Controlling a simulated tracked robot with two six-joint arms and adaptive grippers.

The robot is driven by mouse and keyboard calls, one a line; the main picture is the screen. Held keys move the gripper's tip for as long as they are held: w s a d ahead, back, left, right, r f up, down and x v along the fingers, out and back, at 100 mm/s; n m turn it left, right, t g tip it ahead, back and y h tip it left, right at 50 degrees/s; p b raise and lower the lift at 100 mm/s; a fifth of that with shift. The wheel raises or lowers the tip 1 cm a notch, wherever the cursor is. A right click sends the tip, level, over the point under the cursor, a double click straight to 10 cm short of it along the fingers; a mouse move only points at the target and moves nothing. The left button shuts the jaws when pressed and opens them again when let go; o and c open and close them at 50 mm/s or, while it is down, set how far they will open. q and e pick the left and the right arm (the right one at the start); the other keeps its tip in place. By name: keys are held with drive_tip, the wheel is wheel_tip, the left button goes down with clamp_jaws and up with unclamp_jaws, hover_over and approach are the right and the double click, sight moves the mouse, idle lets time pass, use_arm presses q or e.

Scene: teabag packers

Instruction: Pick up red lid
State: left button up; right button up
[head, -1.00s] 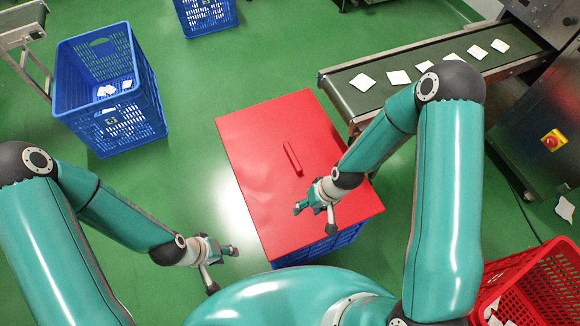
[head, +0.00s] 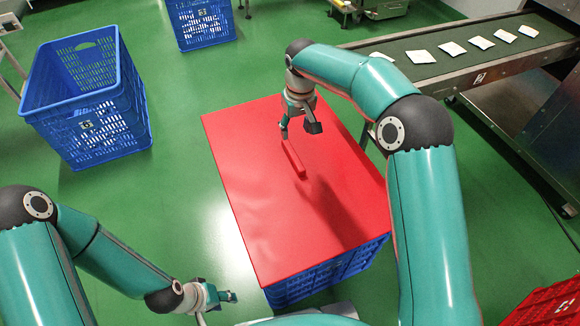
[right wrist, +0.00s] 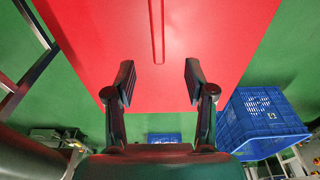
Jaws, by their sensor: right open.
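The red lid (head: 255,215) lies flat on top of a blue crate (head: 325,275) in the head view, with a thin raised red handle (head: 293,160) near its middle. My right gripper (head: 298,133) is open and empty above the lid, just beyond the handle's far end. In the right wrist view the open fingers (right wrist: 157,85) are spread over the lid (right wrist: 110,45), and the handle (right wrist: 157,25) runs between them, farther up the picture. My left gripper (head: 222,306) is low at the bottom of the head view, left of the crate; its jaw opening is unclear.
A blue crate (head: 85,95) stands at the left and another (head: 203,22) at the back. A conveyor (head: 425,70) with several white teabags runs at the upper right. A red crate (head: 550,305) is at the lower right. Green floor is clear left of the lid.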

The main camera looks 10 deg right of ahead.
drive_tip(key=b, duration=0.3)
approach(293, 154)
wheel_tip(293, 154, down, 5)
drive_tip(key=shift+s+a+f, duration=0.1)
drive_tip(key=shift+a+f, duration=0.05)
drive_tip(key=f+b, duration=0.1)
drive_tip(key=f, duration=0.1)
drive_tip(key=w+f+b, duration=0.1)
drive_tip(key=f, duration=0.2)
drive_tip(key=shift+w, duration=0.1)
clamp_jaws()
drive_tip(key=shift+r, duration=0.1)
